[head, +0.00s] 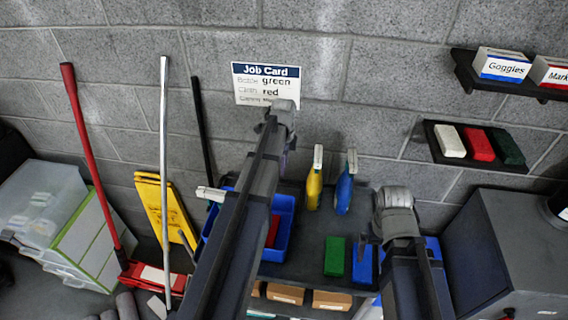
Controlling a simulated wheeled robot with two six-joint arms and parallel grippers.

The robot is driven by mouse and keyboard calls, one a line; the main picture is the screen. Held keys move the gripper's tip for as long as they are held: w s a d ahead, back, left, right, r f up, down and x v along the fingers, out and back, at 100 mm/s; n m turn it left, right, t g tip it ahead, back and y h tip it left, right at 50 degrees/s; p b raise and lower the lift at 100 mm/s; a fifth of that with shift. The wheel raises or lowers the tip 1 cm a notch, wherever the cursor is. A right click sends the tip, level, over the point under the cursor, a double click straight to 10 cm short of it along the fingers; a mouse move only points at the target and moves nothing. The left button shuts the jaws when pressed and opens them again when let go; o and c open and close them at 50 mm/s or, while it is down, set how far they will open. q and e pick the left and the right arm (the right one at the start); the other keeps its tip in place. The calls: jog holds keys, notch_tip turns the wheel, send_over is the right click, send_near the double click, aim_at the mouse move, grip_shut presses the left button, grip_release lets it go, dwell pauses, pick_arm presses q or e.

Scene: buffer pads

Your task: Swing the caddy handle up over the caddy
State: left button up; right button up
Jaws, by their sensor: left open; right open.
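The caddy (284,243) is a blue open tray on the dark bench top, with a red item (272,230) inside. My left arm crosses in front of it and hides its middle. I cannot make out the caddy handle clearly. My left gripper (281,118) is at the far end of that arm, above and beyond the caddy, in front of the wall. My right gripper (394,208) is to the right of the caddy, above the bench. Both are open and look empty, though their fingers are mostly hidden.
A job card (266,84) hangs on the wall. A grey cabinet (510,245) stands right; a red-handled mop (92,165) leans left.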

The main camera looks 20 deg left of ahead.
aim_at(284, 183)
pick_arm(q)
jog(key=shift+f+b, duration=4.35)
jog(key=shift+f, duration=0.2)
pick_arm(e)
jog(key=shift+f, duration=4.6)
pick_arm(q)
jog(key=c, duration=0.7)
jog(key=shift+s+r+p, duration=0.15)
jog(key=shift+r+p, duration=0.75)
jog(key=shift+s+r+p, duration=0.1)
jog(key=shift+r+p, duration=0.75)
pick_arm(e)
notch_tip(284, 183, up, 4)
jog(key=shift+f, duration=0.25)
pick_arm(q)
jog(key=r+p, duration=0.1)
jog(key=s+r+p, duration=0.1)
jog(key=r+p, duration=0.1)
jog(key=shift+d, duration=0.15)
pick_arm(e)
notch_tip(284, 183, up, 3)
jog(key=shift+r, duration=0.1)
pick_arm(q)
jog(key=shift+r, duration=0.15)
